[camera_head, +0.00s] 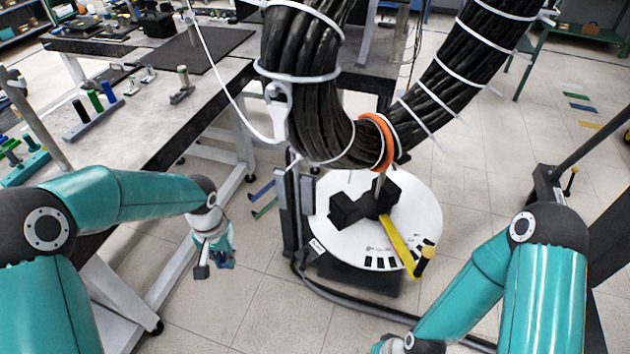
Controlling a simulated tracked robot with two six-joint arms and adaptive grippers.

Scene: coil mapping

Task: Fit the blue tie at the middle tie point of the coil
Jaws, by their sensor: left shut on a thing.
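The coil (315,110) is a thick bundle of black cables that hangs in a U shape at the top centre. Several white ties (300,78) and one orange band (380,142) go around it. My left gripper (214,264) is below and left of the coil, well apart from it. It is shut on a small blue piece, seemingly the blue tie (229,264), which the fingers mostly hide. My right arm (480,285) comes in at the lower right, and its gripper is below the picture's edge.
A round white turntable (425,215) with black blocks and a yellow lever (398,245) stands under the coil. A workbench (165,100) with tools and spools is at the left. A white strap (225,90) hangs left of the coil. Open tiled floor lies around my left gripper.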

